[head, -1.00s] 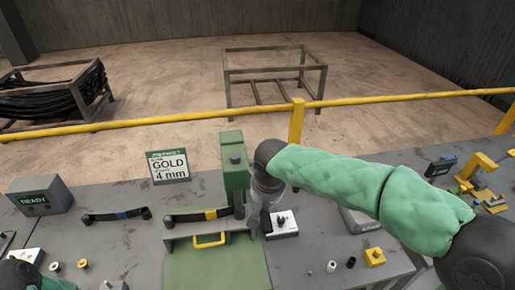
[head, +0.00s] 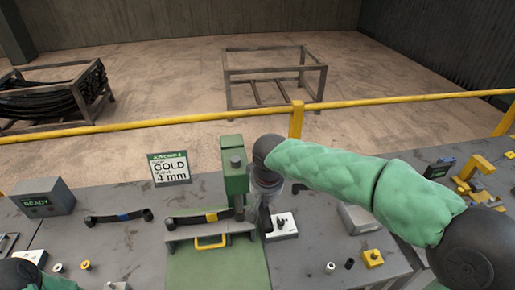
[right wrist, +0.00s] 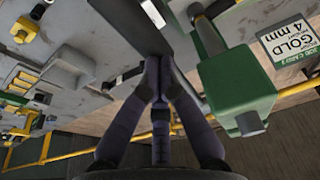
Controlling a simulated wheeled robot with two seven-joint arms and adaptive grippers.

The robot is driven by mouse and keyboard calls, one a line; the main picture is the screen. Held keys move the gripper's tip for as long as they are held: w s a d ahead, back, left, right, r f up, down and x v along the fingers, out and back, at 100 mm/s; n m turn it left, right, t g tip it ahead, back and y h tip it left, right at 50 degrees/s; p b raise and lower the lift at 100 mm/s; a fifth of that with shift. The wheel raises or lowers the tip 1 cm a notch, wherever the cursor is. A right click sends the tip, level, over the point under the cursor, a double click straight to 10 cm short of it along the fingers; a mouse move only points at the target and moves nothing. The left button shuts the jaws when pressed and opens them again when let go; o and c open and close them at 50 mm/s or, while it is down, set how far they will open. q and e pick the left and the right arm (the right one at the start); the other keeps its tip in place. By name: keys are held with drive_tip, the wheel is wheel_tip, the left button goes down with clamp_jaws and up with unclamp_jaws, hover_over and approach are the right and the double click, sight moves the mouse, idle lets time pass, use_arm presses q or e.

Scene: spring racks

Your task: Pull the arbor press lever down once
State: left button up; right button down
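The green arbor press (head: 235,172) stands at the middle of the bench. It also shows large in the right wrist view (right wrist: 238,88), with a grey post beside it. My right gripper (head: 266,222) is close against the press's right side, pointing down. In the right wrist view my right gripper's fingers (right wrist: 158,62) come together at the tips, against a dark grey bar (right wrist: 128,22). I cannot tell whether this bar is the press lever or whether it is gripped. The lever is not clearly visible in the head view. My left gripper is out of view; only part of that arm shows.
A dark handle with a yellow band (head: 205,216) lies before the press, above a yellow loop handle (head: 211,241). A sign reading GOLD 4 mm (head: 169,168) and a READY box (head: 42,197) stand left. A white block (head: 283,226) is right of my gripper. A yellow rail (head: 380,103) runs behind.

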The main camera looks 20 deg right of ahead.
drive_tip(key=shift+w+d+r+p, duration=0.1)
drive_tip(key=shift+w+r+p, duration=0.2)
drive_tip(key=shift+r+p, duration=0.4)
drive_tip(key=shift+w+d+r+p, duration=0.1)
drive_tip(key=shift+w+r+p, duration=0.2)
drive_tip(key=shift+r, duration=0.55)
drive_tip(key=shift+s+a+r, duration=0.2)
drive_tip(key=shift+s+r, duration=0.05)
drive_tip(key=shift+s, duration=0.55)
drive_tip(key=shift+s+a+r, duration=0.25)
drive_tip(key=shift+s, duration=0.55)
drive_tip(key=shift+s+a+r, duration=0.2)
drive_tip(key=shift+s+r, duration=0.05)
drive_tip(key=shift+s, duration=0.55)
drive_tip(key=s+a+r+p, duration=0.1)
drive_tip(key=s+r, duration=0.1)
drive_tip(key=s, duration=0.5)
drive_tip(key=shift+a+r+p, duration=0.2)
drive_tip(key=shift+a+p, duration=0.15)
drive_tip(key=shift+a, duration=0.05)
